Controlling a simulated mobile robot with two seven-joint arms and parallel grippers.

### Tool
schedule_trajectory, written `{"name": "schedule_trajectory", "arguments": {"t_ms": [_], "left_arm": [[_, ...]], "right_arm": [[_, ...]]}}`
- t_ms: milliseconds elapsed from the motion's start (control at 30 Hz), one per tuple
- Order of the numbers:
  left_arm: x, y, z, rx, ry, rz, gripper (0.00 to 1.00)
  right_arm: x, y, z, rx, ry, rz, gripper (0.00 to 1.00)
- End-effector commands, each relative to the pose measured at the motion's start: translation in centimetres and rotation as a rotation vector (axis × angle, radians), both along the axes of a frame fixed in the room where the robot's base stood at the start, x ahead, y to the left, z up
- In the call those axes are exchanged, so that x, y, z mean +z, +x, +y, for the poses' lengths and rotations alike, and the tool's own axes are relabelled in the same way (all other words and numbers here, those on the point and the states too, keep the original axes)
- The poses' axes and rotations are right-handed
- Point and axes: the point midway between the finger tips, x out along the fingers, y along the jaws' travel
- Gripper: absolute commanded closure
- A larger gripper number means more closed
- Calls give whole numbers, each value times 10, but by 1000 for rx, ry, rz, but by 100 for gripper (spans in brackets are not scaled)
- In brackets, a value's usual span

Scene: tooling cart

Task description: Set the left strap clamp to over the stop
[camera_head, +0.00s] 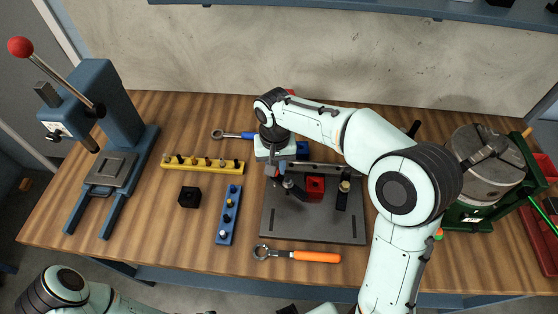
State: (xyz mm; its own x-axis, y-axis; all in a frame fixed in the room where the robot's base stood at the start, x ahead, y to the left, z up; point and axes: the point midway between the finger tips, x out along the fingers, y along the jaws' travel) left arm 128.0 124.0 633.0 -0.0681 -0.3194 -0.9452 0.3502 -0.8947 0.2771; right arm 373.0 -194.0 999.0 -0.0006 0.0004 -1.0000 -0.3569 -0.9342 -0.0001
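A dark grey fixture plate (315,230) lies on the wooden bench with a red block (315,188) on it. The left strap clamp (293,190) is a dark strap with a light stud, left of the red block. A similar right strap clamp (342,198) with a brass-coloured top stands right of the block. My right gripper (273,170) points down at the plate's back left, close to the left clamp. Its fingers are small and partly hidden, so contact and opening are unclear. I cannot make out which part is the stop. My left gripper is not clearly visible; only its arm shows bottom left.
A yellow strip (203,166), a blue strip (228,215) and a black block (189,197) lie left of the plate. An orange-handled tool (315,257) lies in front. A blue press (112,110) stands left, a round chuck (484,160) right.

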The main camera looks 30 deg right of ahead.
Motion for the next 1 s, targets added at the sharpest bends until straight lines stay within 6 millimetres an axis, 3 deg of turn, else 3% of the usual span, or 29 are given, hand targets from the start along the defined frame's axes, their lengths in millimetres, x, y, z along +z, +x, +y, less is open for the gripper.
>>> {"name": "schedule_trajectory", "arguments": {"t_ms": [500,1000], "left_arm": [[6,4,0,0,0,-4,57],[7,5,0,0,0,-6,57]], "right_arm": [[1,-11,16,440,1,-3,100],[1,-17,20,611,0,-3,100]]}}
